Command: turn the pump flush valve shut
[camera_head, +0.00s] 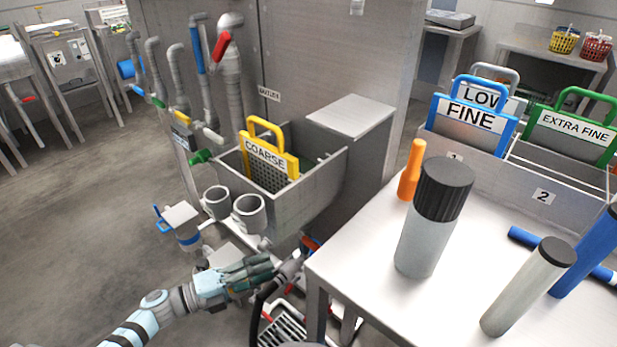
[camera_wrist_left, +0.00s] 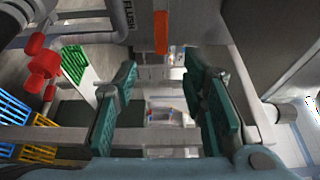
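The flush valve shows in the left wrist view as an orange handle (camera_wrist_left: 161,33) beside a grey panel lettered FLUSH (camera_wrist_left: 127,14). The handle points up and down in that picture, just beyond and between my fingers. In the head view a small orange part (camera_head: 311,242) shows by the table's near left corner; I cannot tell for sure that it is the same handle. My left gripper (camera_head: 268,270) is below the sink there. In its wrist view, its two green-padded fingers (camera_wrist_left: 163,100) are apart with nothing between them. My right gripper is not in view.
A steel sink (camera_head: 318,190) with a yellow COARSE screen (camera_head: 268,155) stands above my gripper. The steel table (camera_head: 370,250) bears bottles and is close on the right. Red fittings (camera_wrist_left: 42,65) and grey rails lie around the fingers. Floor on the left is clear.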

